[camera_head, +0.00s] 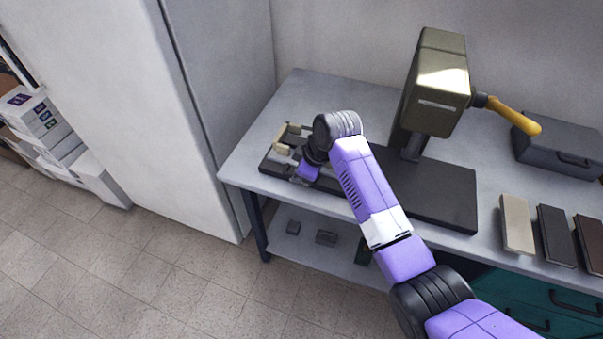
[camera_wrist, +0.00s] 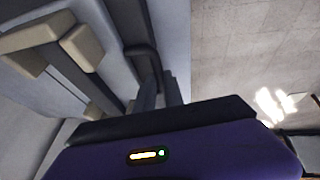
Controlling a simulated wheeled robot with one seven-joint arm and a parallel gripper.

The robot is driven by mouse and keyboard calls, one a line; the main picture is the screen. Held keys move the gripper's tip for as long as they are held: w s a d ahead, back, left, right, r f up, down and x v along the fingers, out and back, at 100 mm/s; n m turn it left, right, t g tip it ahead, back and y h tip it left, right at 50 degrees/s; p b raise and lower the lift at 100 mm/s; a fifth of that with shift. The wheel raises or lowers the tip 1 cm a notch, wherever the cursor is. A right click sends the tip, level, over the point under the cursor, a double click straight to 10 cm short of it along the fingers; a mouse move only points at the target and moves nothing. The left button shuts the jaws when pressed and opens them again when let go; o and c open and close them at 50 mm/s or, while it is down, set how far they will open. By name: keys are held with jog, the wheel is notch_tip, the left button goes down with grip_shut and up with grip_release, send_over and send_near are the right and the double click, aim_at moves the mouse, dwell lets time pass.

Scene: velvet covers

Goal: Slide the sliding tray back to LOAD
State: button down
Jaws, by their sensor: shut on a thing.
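The sliding tray (camera_head: 283,157) is at the left end of the dark base of a press, clear of the press head (camera_head: 437,85). It has cream corner pieces, and one cream piece (camera_wrist: 82,47) shows large in the wrist view. My gripper (camera_head: 304,172) is at the tray's front edge. In the wrist view my gripper (camera_wrist: 160,88) is shut on a dark handle (camera_wrist: 143,58) at the tray's side. The arm hides part of the tray and base in the head view. I cannot make out a LOAD mark.
The press has a yellow lever (camera_head: 515,115) on its right. A dark case (camera_head: 560,147) and several book-like covers, one beige (camera_head: 516,224), lie on the table's right. A tall grey cabinet (camera_head: 205,80) stands close to the table's left end. Small blocks lie on the lower shelf (camera_head: 300,250).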

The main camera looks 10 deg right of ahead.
jog(key=c, duration=1.5)
grip_release()
jog(key=shift+w+a, duration=0.1)
jog(key=shift+a, duration=0.2)
jog(key=shift+o, duration=0.2)
jog(key=shift+d, duration=0.1)
jog(key=shift+r, duration=0.1)
jog(key=shift+d+r, duration=0.15)
jog(key=shift+r, duration=0.1)
jog(key=v, duration=0.7)
jog(key=shift+s, duration=0.2)
